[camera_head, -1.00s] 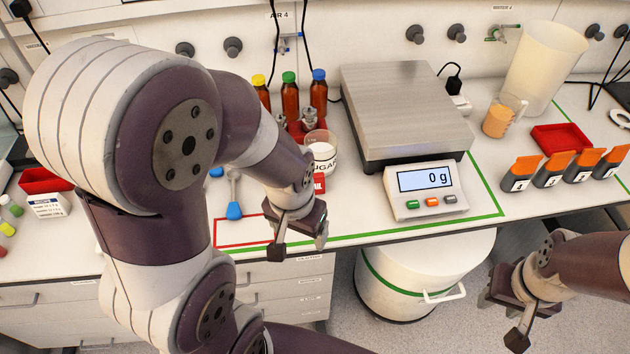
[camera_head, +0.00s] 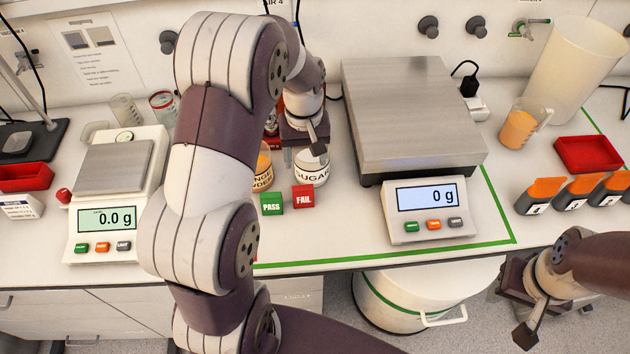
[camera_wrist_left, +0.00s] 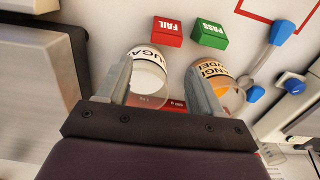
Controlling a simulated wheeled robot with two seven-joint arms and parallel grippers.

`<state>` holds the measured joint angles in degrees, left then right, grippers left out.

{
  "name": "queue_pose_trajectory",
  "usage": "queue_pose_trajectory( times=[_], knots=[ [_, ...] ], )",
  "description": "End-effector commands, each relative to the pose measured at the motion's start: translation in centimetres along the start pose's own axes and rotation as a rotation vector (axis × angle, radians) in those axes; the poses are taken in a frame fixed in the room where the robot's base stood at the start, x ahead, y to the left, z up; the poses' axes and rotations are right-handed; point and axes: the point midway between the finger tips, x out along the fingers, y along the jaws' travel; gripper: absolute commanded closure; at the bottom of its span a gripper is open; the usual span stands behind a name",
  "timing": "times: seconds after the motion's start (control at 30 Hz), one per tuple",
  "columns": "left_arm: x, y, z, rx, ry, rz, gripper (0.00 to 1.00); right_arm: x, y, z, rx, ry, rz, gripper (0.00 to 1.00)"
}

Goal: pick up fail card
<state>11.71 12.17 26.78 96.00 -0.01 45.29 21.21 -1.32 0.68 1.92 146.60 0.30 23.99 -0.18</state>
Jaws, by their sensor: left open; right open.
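The red FAIL card (camera_head: 303,196) stands on the bench in front of the sugar jar (camera_head: 311,168), left of the large scale. It also shows at the top of the left wrist view (camera_wrist_left: 167,31). The green PASS card (camera_head: 271,203) stands just left of it in the head view. My left gripper (camera_head: 304,142) is open above and behind the cards, over the jars. In the left wrist view its fingers (camera_wrist_left: 161,80) are apart, with the FAIL card beyond the tips and nothing held. My right gripper (camera_head: 553,312) is open and empty past the bench's front edge.
An orange powder jar (camera_head: 263,172) stands beside the sugar jar. The large scale (camera_head: 433,212) is right of the cards. A small scale (camera_head: 105,220) is left, partly behind my arm. The bench before the cards is clear.

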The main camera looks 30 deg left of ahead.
Motion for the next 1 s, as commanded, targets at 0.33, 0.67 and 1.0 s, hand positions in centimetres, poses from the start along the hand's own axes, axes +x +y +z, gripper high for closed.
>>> queue_pose_trajectory(
  times=[0.33,0.67,1.0],
  knots=[
    [6.2,0.1,0.0,0.001,0.001,0.000,0.34,-1.2,0.0,-0.1,0.000,-0.001,0.000,0.57],
    [11.2,0.2,-0.4,0.002,0.002,0.001,0.34,-2.7,0.0,-0.3,0.000,0.000,0.000,0.57],
    [11.4,0.3,-0.4,0.002,0.004,0.002,0.72,-2.6,0.0,-0.3,0.000,-0.001,0.000,0.57]
  ],
)
